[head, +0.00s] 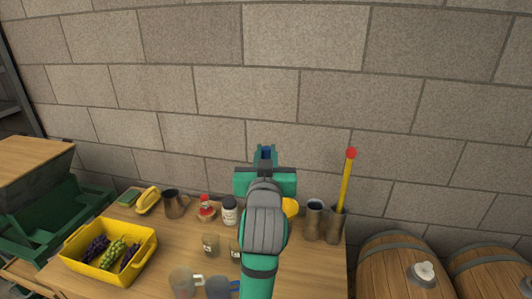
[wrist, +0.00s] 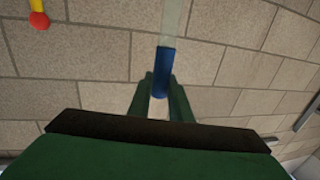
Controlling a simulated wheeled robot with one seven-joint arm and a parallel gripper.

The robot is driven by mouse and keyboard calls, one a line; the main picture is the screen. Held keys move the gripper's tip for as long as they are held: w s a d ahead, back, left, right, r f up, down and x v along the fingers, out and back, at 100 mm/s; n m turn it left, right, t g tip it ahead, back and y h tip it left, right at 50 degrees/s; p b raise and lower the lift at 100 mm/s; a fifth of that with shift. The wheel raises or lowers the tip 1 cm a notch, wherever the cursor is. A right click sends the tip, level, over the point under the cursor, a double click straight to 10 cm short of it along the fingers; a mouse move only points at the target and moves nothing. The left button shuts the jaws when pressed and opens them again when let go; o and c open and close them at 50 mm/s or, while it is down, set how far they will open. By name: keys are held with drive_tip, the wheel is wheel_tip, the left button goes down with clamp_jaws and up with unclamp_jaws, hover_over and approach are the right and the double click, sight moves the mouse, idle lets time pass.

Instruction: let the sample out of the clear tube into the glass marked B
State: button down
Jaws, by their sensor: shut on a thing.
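My gripper (head: 265,153) is raised above the table against the wall. In the wrist view its two fingers (wrist: 160,98) are shut on the blue end part of the clear tube (wrist: 174,20). The clear part runs up out of the top of that view. In the head view only a bit of blue shows between the fingers. Two small glasses with pale labels stand on the table below: a left one (head: 210,245) and a right one (head: 235,249), partly hidden by my arm. The marks are too small to read, so I cannot tell which is B.
A yellow crate (head: 73,263) of grapes is at left. A metal mug (head: 175,203), red-topped jar (head: 206,208) and white-lidded jar (head: 229,211) stand behind. Metal cups (head: 314,220), one with a red-tipped yellow rod (head: 345,190), stand at right. Two mugs (head: 183,284) (head: 219,288) are in front.

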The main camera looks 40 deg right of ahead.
drive_tip(key=shift+f, duration=2.5)
drive_tip(key=shift+f, duration=2)
idle(3.5)
